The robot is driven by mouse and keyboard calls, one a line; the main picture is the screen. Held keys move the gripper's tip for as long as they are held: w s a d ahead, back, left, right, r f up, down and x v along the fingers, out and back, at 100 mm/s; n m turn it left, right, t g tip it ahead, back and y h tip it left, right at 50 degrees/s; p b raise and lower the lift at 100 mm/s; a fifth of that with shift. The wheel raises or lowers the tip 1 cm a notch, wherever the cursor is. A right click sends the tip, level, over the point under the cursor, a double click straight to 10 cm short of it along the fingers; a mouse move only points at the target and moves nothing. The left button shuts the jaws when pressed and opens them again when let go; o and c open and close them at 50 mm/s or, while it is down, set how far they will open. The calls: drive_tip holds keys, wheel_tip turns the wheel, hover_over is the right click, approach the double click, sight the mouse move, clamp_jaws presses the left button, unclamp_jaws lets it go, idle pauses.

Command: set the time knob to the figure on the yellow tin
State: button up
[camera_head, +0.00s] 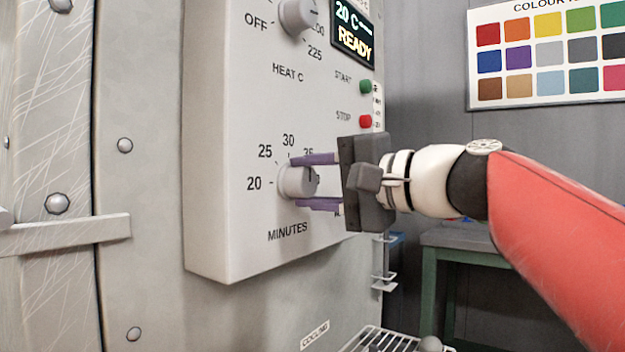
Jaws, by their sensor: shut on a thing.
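The time knob (290,186) is a grey round knob on the light grey control box, above the word MINUTES. Figures 20, 25, 30 and a partly hidden 35 show around it. A dark mark on its face stands about upright, near the 30 to 35 side; its exact reading is hard to tell. My gripper (296,182) comes from the right with its purple fingers above and below the knob, shut on it. My gripper hides the right part of the dial. No yellow tin is in view.
The heat knob (297,14) sits higher on the control box (235,200). A display (353,32) reads 20 C and READY. Green start (366,87) and red stop (365,121) buttons are close above my gripper. A wire rack (385,340) is below; a colour chart (548,55) hangs right.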

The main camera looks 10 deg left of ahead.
drive_tip(key=shift+f, duration=0.1)
drive_tip(key=o, duration=1)
drive_tip(key=shift+c, duration=0.2)
drive_tip(key=b+v, duration=0.1)
drive_tip(key=v, duration=0.6)
drive_tip(key=shift+s+d, duration=0.2)
drive_tip(key=shift+d, duration=0.15)
drive_tip(key=s+d+f+n+h, duration=0.1)
drive_tip(key=s+d+f+h, duration=0.3)
drive_tip(key=f, duration=1)
drive_tip(key=s+d+f+h, duration=0.4)
drive_tip(key=d+f+h, duration=0.3)
drive_tip(key=f, duration=0.8)
drive_tip(key=s+d+f+n+g+h, duration=0.1)
drive_tip(key=s+d+f+h, duration=0.3)
drive_tip(key=f, duration=1.1)
drive_tip(key=d+h, duration=0.1)
drive_tip(key=d, duration=0.2)
drive_tip(key=shift+d+n, duration=0.3)
drive_tip(key=shift+d, duration=0.05)
